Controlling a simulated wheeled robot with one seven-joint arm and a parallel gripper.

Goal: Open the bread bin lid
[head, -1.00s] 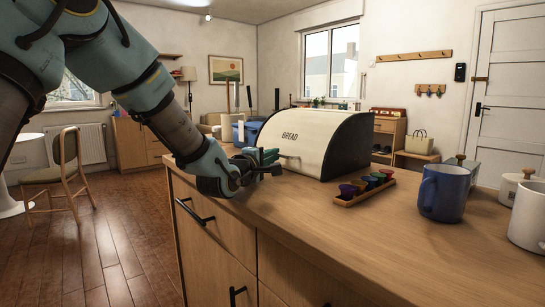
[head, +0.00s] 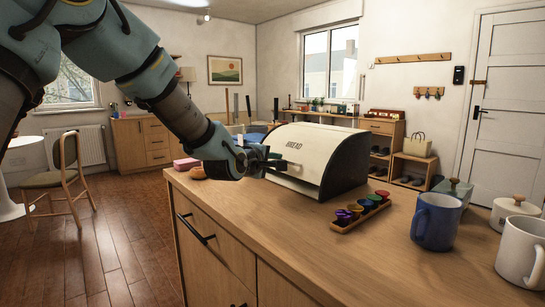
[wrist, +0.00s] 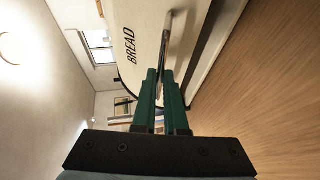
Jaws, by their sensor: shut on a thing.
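The bread bin (head: 325,150) stands on the wooden counter, with a cream front lid marked BREAD (head: 297,146) and dark sides. The lid looks down. My gripper (head: 282,165) is at the lower front of the lid. In the wrist view the lid (wrist: 145,25) fills the top middle, and a metal bar handle (wrist: 166,40) runs down to the green fingers. The fingers of my gripper (wrist: 163,75) are shut on the handle near its end. The exact contact is partly hidden by the fingers.
A wooden tray (head: 345,226) with several coloured pods lies right of the bin's front. A blue mug (head: 437,221), a white mug (head: 522,252) and a white lidded pot (head: 513,211) stand further right. A pink block (head: 186,164) lies at the counter's left end.

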